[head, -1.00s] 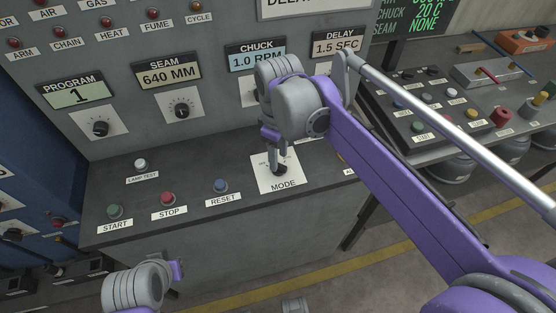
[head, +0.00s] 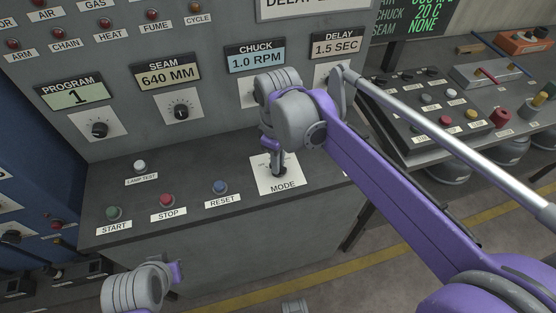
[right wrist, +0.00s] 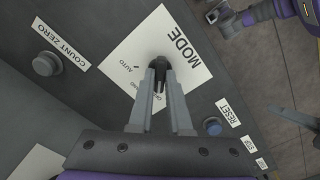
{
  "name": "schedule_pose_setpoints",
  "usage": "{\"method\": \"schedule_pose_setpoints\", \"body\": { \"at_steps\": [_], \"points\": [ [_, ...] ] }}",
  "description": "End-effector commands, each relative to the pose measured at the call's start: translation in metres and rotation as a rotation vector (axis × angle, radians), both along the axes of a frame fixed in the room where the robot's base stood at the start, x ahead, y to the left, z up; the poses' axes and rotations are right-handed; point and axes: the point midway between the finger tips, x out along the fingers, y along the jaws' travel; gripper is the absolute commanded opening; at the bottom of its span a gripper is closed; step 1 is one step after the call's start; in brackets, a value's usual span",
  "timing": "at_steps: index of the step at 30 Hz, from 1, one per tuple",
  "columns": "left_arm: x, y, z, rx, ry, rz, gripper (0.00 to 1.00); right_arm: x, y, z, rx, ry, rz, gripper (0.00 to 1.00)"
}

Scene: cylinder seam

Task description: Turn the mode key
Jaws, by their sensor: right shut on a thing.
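The mode key is a small dark key on a white plate labelled MODE (head: 281,186), on the sloped desk of the grey console. In the right wrist view the dark key (right wrist: 158,61) shows between my fingertips, with AUTO and other small lettering around it. My right gripper (head: 278,168) points down onto the plate and is shut on the key; it also shows in the right wrist view (right wrist: 160,78). The fingers hide part of the key, so its exact angle is unclear. My left gripper (head: 176,271) is low at the left, its fingers not clearly visible.
The START (head: 114,213), STOP (head: 167,200) and RESET (head: 220,187) buttons lie left of the plate. A lamp test button (head: 140,165) is behind them. A COUNT ZERO button (right wrist: 46,63) is on the plate's other side. Upright dials (head: 181,110) stand behind my right gripper.

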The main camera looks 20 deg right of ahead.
Motion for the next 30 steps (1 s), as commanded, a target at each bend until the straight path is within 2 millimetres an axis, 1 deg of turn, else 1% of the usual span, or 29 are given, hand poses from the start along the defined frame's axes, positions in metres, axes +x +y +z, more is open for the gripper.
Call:
{"method": "schedule_pose_setpoints", "body": {
  "at_steps": [6, 11, 17, 30],
  "points": [
    [0.0, 0.0, 0.001, 0.0, 0.0, 0.0, 0.0, 0.0, 0.0, 0.0, 0.0, 0.0, -0.013, 0.0],
    [0.001, 0.0, 0.003, 0.0, -0.001, 0.0, 0.0, 0.0, 0.0, 0.001, 0.0, 0.0, -0.067, 0.0],
    [0.001, 0.0, 0.008, 0.0, -0.003, 0.0, 0.0, 0.0, 0.0, 0.001, 0.001, -0.001, -0.2, 0.0],
    [0.003, 0.0, 0.017, 0.0, -0.007, 0.0, 0.0, 0.001, 0.0, 0.001, 0.001, -0.001, -0.562, 0.0]
  ]
}}
